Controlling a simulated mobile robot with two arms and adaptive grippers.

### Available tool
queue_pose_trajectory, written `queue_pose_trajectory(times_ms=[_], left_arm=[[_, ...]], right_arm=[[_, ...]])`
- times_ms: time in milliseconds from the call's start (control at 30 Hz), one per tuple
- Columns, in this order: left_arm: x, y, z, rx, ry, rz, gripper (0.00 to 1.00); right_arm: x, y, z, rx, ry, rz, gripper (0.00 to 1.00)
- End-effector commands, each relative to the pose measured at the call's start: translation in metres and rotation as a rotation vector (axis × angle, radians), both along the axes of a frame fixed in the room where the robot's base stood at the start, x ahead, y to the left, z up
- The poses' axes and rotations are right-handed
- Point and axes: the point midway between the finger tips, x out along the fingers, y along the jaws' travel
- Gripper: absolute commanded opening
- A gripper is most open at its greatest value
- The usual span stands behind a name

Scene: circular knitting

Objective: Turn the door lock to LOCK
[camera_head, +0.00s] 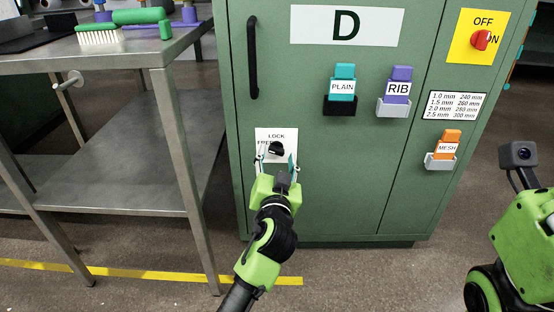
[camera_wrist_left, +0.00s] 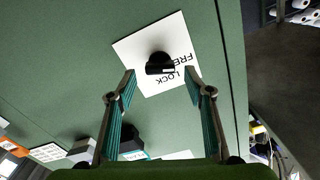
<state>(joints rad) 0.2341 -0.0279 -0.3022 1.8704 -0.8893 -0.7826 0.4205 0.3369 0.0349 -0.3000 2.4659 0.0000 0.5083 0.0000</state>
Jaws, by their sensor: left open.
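The door lock is a black knob (camera_head: 276,148) on a white plate (camera_head: 262,134) low on the left side of the green cabinet door. LOCK is printed above the knob and FREE, partly covered, to its left. My left gripper (camera_head: 276,164) is open just below and in front of the knob. In the left wrist view, the knob (camera_wrist_left: 160,62) lies between and just beyond the two spread fingertips (camera_wrist_left: 160,78), with no clear contact. I cannot tell exactly which label the knob points to. My right gripper is not in view.
A black door handle (camera_head: 252,58) is above the lock. Holders with PLAIN (camera_head: 342,86), RIB (camera_head: 398,88) and MESH (camera_head: 447,146) blocks are on the cabinet front. A red switch (camera_head: 481,40) is at upper right.

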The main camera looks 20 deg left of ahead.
Motion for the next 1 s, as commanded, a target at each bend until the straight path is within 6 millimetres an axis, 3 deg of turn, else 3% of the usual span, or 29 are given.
queue_pose_trajectory(times_ms=[200, 467, 600, 633, 1000], left_arm=[[0.015, 0.005, -0.001, 0.0, 0.001, 0.0, 0.47], [0.016, 0.005, 0.0, 0.0, 0.001, 0.0, 0.47], [0.015, 0.005, 0.0, 0.0, 0.001, 0.0, 0.13], [0.015, 0.005, 0.0, 0.0, 0.001, 0.0, 0.09], [0.015, 0.004, 0.001, 0.036, 0.011, 0.0, 0.09]], right_arm=[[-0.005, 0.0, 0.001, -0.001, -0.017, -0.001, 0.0], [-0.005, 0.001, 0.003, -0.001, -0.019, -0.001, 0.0], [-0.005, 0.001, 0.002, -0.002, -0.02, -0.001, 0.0], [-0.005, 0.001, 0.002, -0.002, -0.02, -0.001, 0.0], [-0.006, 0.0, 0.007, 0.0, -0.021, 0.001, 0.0]])
